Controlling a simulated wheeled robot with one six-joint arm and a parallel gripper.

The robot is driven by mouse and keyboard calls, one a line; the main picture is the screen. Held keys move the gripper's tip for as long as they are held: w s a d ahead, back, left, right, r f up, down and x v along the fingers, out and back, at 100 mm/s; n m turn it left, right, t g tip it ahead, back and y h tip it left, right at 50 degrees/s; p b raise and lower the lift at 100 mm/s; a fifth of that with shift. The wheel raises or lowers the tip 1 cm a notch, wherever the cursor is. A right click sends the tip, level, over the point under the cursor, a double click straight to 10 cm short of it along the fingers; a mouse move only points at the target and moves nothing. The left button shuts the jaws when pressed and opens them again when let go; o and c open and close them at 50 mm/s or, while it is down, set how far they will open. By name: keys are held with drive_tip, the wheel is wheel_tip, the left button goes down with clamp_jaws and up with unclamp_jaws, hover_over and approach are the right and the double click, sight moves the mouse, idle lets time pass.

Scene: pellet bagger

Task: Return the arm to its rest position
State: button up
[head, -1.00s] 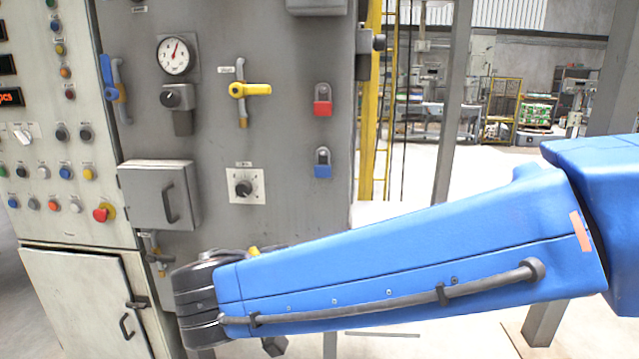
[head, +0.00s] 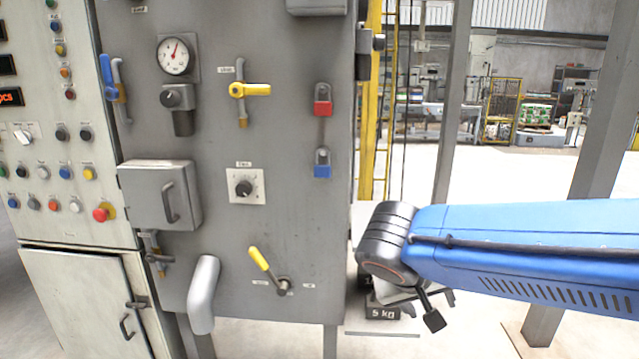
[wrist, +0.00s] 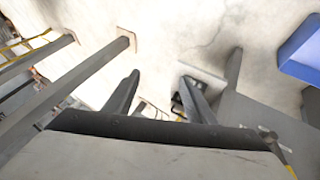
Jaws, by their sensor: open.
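My blue arm (head: 530,245) reaches in from the right edge of the head view, its dark wrist end to the right of the grey panel. My gripper shows in the wrist view (wrist: 158,92), with its two dark fingers apart and nothing between them. Pale floor lies beyond the fingers in the wrist view.
The grey machine panel (head: 290,215) carries a yellow-handled lever (head: 259,259), a dial (head: 244,188), a gauge (head: 173,56) and red and blue padlocks. A black 5 kg weight (head: 383,312) is below the wrist. A grey post (head: 590,170) stands behind the arm.

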drive_tip(key=s+d+f+y, duration=0.5)
drive_tip(key=s+d, duration=0.3)
drive_tip(key=s, duration=0.3)
drive_tip(key=shift+f, duration=0.2)
drive_tip(key=shift+a, duration=0.15)
